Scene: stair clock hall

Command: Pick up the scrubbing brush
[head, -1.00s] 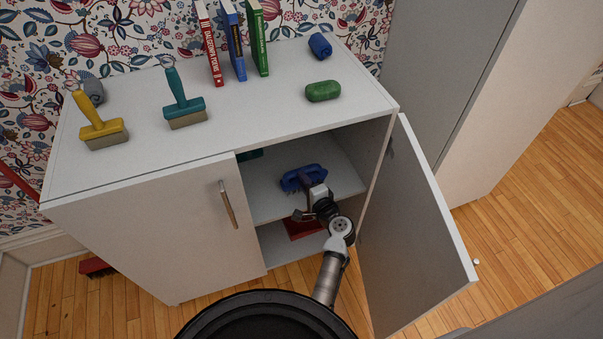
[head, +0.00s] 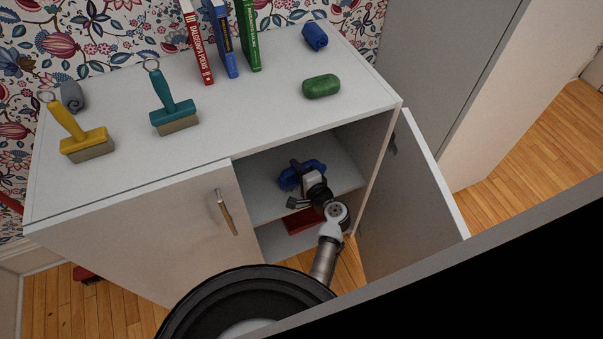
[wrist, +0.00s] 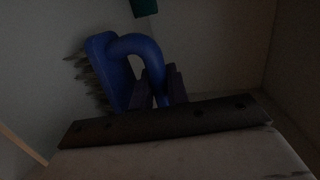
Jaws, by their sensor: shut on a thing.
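The scrubbing brush is blue, with a looped handle and bristles. In the head view the blue brush (head: 290,178) is inside the open right side of the cabinet, at the upper shelf. My gripper (head: 303,168) reaches in from the front and partly covers it. In the wrist view the brush (wrist: 110,65) is tilted, with its bristles toward the left. My gripper (wrist: 158,88) is shut on the brush's handle. I cannot tell whether the brush touches the shelf.
The right cabinet door (head: 415,185) stands open beside my arm. A red object (head: 303,220) lies on the lower shelf. A green thing (wrist: 145,7) is deeper inside.

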